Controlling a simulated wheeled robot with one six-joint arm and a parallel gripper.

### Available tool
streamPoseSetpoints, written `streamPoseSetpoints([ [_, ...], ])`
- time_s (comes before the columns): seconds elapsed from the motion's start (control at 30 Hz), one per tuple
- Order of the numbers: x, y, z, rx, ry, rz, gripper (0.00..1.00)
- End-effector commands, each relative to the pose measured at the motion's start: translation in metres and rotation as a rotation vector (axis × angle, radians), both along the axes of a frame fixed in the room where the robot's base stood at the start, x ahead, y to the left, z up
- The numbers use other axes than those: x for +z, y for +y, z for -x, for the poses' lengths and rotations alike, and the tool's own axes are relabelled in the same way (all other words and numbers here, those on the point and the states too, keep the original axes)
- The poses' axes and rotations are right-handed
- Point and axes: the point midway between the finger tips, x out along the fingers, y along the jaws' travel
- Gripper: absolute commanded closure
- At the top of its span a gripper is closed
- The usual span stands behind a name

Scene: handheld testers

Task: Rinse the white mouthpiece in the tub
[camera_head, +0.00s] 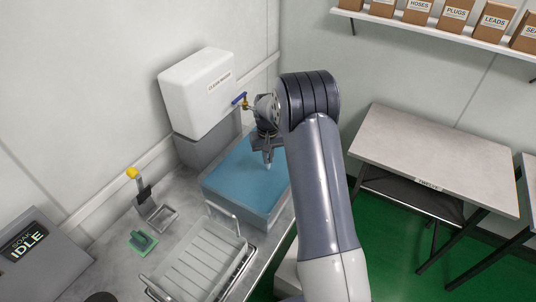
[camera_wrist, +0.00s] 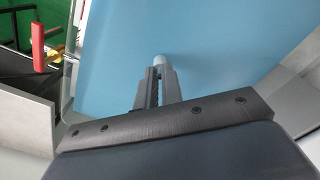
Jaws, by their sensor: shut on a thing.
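The tub (camera_head: 228,205) is grey and filled with a flat blue surface that looks like water; this blue also fills most of the wrist view (camera_wrist: 225,60). My gripper (camera_head: 267,157) points down over the tub's back right part. Its fingers (camera_wrist: 158,78) are shut on a small pale piece, the white mouthpiece (camera_wrist: 161,60), whose rounded tip shows beyond the fingertips. The mouthpiece also shows as a small light tip (camera_head: 268,166) in the head view. I cannot tell whether it touches the water.
A white water container (camera_head: 197,90) with a blue-handled brass tap (camera_head: 241,99) stands behind the tub. In front are a wire rack (camera_head: 205,265), a green item (camera_head: 143,242) and a yellow-topped tester (camera_head: 140,184) in a stand. A device reading IDLE (camera_head: 40,260) is at left.

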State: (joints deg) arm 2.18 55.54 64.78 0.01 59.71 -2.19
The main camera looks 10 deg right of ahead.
Motion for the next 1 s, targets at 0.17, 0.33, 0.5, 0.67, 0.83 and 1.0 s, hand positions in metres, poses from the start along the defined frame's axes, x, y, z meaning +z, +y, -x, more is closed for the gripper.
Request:
streamPoseSetpoints([
  [0.17,-0.022,0.000,0.000,0.000,0.000,0.000,1.00],
  [0.33,-0.039,0.000,0.000,0.000,0.000,0.000,1.00],
  [0.5,-0.053,0.000,0.000,0.000,0.000,0.000,1.00],
  [0.67,-0.058,0.000,0.000,0.000,0.000,0.000,1.00],
  [0.83,-0.057,0.000,0.000,0.000,0.000,0.000,1.00],
  [1.0,-0.057,0.000,0.000,0.000,0.000,0.000,1.00],
])
